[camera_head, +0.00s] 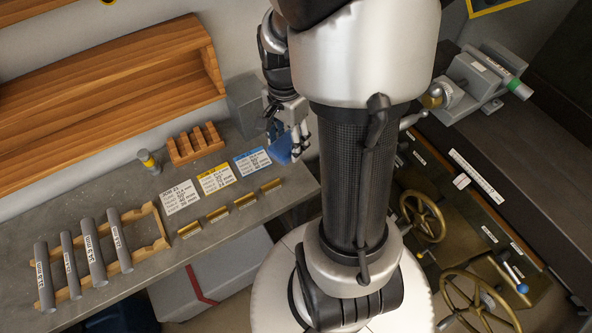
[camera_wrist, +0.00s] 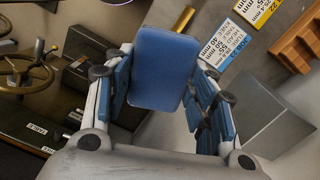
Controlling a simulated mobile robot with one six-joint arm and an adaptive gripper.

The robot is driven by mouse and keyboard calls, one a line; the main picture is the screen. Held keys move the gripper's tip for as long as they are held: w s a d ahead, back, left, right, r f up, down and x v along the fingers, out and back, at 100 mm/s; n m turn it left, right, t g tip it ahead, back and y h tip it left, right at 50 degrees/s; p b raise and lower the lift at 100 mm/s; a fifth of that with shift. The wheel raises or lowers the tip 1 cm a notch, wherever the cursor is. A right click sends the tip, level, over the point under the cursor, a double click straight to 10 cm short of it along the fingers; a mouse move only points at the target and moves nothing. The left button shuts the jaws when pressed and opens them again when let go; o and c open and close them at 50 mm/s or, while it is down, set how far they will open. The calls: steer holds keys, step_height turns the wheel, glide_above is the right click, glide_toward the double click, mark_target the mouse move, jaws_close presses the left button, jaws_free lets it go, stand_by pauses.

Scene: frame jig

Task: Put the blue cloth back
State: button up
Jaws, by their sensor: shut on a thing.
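The blue cloth (camera_wrist: 163,70) is a flat blue pad held between the two fingers of my gripper (camera_wrist: 162,95) in the wrist view. In the head view the blue cloth (camera_head: 281,150) shows at the fingertips of my gripper (camera_head: 290,140), near the right end of the grey bench, just right of the blue-headed job card (camera_head: 252,161). My gripper is shut on the cloth. Part of the cloth is hidden behind the fingers in the head view. I cannot tell whether it touches the bench.
Several grey rods (camera_head: 93,252) lie on a wooden rack on the bench (camera_head: 150,192). Job cards, brass bars (camera_head: 217,214), a slotted wooden block (camera_head: 196,145) and a grey box (camera_head: 246,104) stand nearby. A machine with brass handwheels (camera_head: 422,217) is at the right.

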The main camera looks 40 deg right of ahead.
steer(key=d, duration=0.2)
steer(key=w+d+r+n, duration=0.1)
steer(key=shift+d+t, duration=0.3)
steer(key=b, duration=0.5)
glide_above(296, 175)
step_height(296, 175, down, 14)
steer(key=shift+r, duration=0.1)
step_height(296, 175, down, 5)
steer(key=shift+w+f+b, duration=0.1)
steer(key=shift+b, duration=0.5)
steer(key=shift+c, duration=0.5)
steer(key=o, duration=1.1)
